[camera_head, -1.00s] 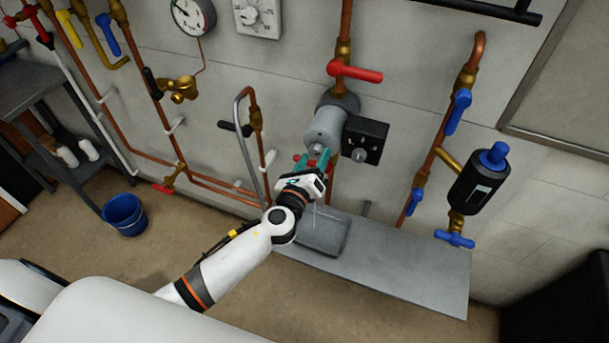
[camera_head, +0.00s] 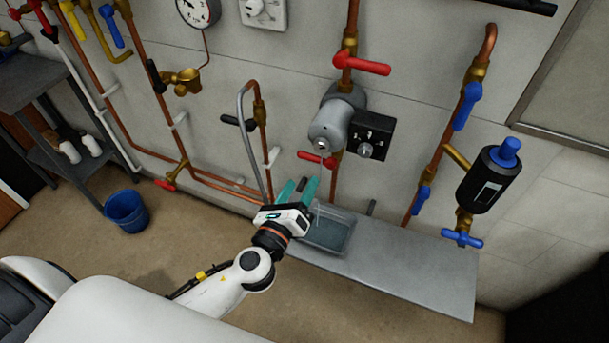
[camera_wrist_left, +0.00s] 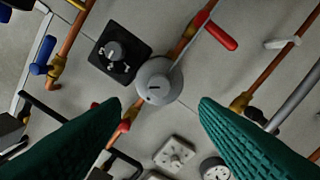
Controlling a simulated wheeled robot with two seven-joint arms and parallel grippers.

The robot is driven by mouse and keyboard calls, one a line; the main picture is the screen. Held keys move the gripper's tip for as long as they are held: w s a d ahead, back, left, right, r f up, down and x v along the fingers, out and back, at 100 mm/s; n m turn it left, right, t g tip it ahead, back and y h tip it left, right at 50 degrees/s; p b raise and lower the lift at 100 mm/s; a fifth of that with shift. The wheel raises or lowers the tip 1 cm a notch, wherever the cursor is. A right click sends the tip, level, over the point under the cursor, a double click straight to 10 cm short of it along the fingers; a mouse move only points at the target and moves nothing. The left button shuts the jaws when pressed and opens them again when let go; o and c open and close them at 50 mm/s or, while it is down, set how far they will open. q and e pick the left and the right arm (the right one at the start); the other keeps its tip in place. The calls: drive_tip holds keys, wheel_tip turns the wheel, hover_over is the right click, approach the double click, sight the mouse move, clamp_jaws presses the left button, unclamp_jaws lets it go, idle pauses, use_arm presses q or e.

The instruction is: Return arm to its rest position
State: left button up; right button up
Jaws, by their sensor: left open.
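My left arm comes in from the lower left in the head view. Its gripper (camera_head: 296,192) has two teal fingers standing apart with nothing between them. It is below and left of the grey cylindrical pump body (camera_head: 331,124) on the wall, clear of it, and in front of the shelf with the clear tray. In the left wrist view the open fingers (camera_wrist_left: 160,112) frame the wall, with the round grey face (camera_wrist_left: 155,84) of that body beyond them. The black control box (camera_head: 369,137) with a knob is beside it. My right gripper does not show.
Red-handled valves (camera_head: 362,67) and copper pipes stand out from the wall. A clear tray (camera_head: 330,237) sits on the grey metal shelf (camera_head: 415,265). A black cylinder (camera_head: 489,180) with blue valves is at right. A blue bucket (camera_head: 126,211) stands on open floor at left.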

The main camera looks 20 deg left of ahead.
use_arm(q)
drive_tip(key=s+a+f+n+g, duration=0.2)
drive_tip(key=s+f+n+g, duration=0.15)
drive_tip(key=f, duration=0.65)
drive_tip(key=s+a+f+n+g+y, duration=0.15)
drive_tip(key=f+n, duration=0.25)
drive_tip(key=f, duration=0.6)
drive_tip(key=s+a+f+n+g, duration=0.2)
drive_tip(key=s+f+n+g, duration=0.1)
drive_tip(key=f, duration=0.8)
drive_tip(key=s+f+n+g, duration=0.4)
drive_tip(key=s+f+n, duration=0.4)
drive_tip(key=s, duration=0.7)
drive_tip(key=s+f+n+g, duration=0.5)
drive_tip(key=s+f+n, duration=0.3)
drive_tip(key=s+f, duration=0.3)
drive_tip(key=s+h, duration=0.1)
drive_tip(key=s, duration=0.3)
drive_tip(key=shift+s+a+f, duration=0.25)
drive_tip(key=shift+a+f, duration=0.05)
drive_tip(key=shift+f, duration=0.1)
idle(0.3)
